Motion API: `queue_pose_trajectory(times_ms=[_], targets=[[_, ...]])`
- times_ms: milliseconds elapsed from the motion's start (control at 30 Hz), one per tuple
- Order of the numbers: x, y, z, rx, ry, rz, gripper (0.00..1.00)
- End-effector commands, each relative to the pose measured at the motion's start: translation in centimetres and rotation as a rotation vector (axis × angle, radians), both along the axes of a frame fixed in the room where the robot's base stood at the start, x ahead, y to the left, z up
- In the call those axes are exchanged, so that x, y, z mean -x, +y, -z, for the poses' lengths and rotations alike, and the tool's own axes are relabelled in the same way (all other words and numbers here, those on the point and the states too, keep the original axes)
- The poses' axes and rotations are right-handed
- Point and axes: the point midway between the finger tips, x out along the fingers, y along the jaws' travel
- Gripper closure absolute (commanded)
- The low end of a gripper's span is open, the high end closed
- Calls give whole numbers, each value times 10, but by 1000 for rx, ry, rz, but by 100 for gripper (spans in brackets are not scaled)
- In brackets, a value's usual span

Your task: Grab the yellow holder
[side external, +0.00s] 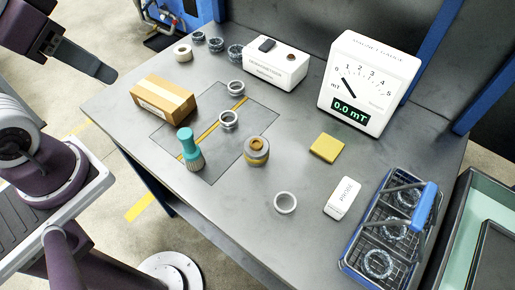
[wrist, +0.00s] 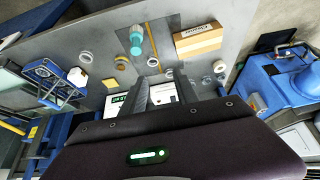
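A round grey piece with a yellow band and a brown top (side external: 257,150) stands upright near the middle of the table. A flat yellow square block (side external: 327,148) lies to its right. I cannot tell which of the two is the yellow holder. In the wrist view the round piece (wrist: 122,62) and the yellow block (wrist: 110,83) show left of my fingers. My gripper (wrist: 163,88) is open and empty, with a gap between its two dark fingers. In the side view, part of it (side external: 82,64) shows at the upper left, away from both things.
A teal brush (side external: 188,148), a cardboard box (side external: 163,100) and several loose rings stand on the left half of the table. A white meter (side external: 358,85) and a white demagnetizer box (side external: 275,68) stand at the back. A wire basket (side external: 350,254) sits at the right edge.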

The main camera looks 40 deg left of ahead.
Motion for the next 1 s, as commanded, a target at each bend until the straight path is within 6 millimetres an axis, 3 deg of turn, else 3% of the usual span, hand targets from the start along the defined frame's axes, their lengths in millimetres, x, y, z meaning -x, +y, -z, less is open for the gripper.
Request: queue_pose_trajectory(times_ms=[33, 233, 567, 667, 767, 867, 1000], targets=[[0, 0, 0, 0, 0, 0, 60], [0, 0, 0, 0, 0, 0, 22], [-1, -4, 3, 20, 29, -5, 22], [-7, -24, 15, 134, 180, -42, 22], [-21, -59, 31, 338, 430, -135, 22], [-43, -94, 47, 560, 683, -275, 22], [-93, -128, 79, 872, 1001, -561, 22]])
